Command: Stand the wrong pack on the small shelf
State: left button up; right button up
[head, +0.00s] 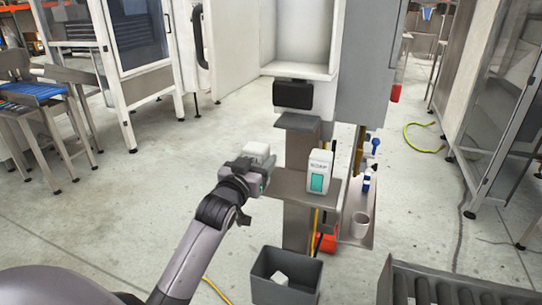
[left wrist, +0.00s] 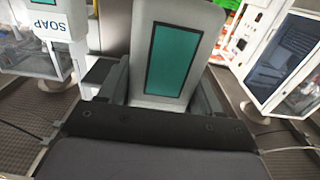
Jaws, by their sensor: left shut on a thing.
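My left gripper (head: 257,168) is shut on a white pack (head: 257,150). In the left wrist view this pack (left wrist: 172,58) fills the middle between the fingers and shows a teal panel; I see no lettering on it. Another white pack (head: 319,168), marked SOAP with a teal panel, stands upright on a grey-brown ledge (head: 282,184) to the right of my gripper. It also shows upside down in the left wrist view (left wrist: 62,28). A small dark grey shelf (head: 297,121) juts from the post above the ledge and looks empty. My right gripper is out of view.
A dark bin (head: 287,291) stands below the ledge with a white item (head: 280,278) in it. A black box (head: 293,94) hangs above the small shelf. A side tray with a white cup (head: 360,224) is at the right. A roller conveyor (head: 460,290) is lower right.

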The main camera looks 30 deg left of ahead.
pick_arm(q)
jog(key=shift+w+a+f, duration=0.35)
jog(key=shift+w+f, duration=0.2)
jog(key=shift+w, duration=0.9)
jog(key=shift+w+a+f, duration=0.35)
jog(key=shift+w+f, duration=0.2)
jog(key=shift+w, duration=0.9)
jog(key=shift+w+a+f, duration=0.35)
jog(key=shift+w+f, duration=0.2)
jog(key=shift+w, duration=0.9)
jog(key=shift+f, duration=0.1)
jog(key=o, duration=1.3)
jog(key=shift+f, duration=0.1)
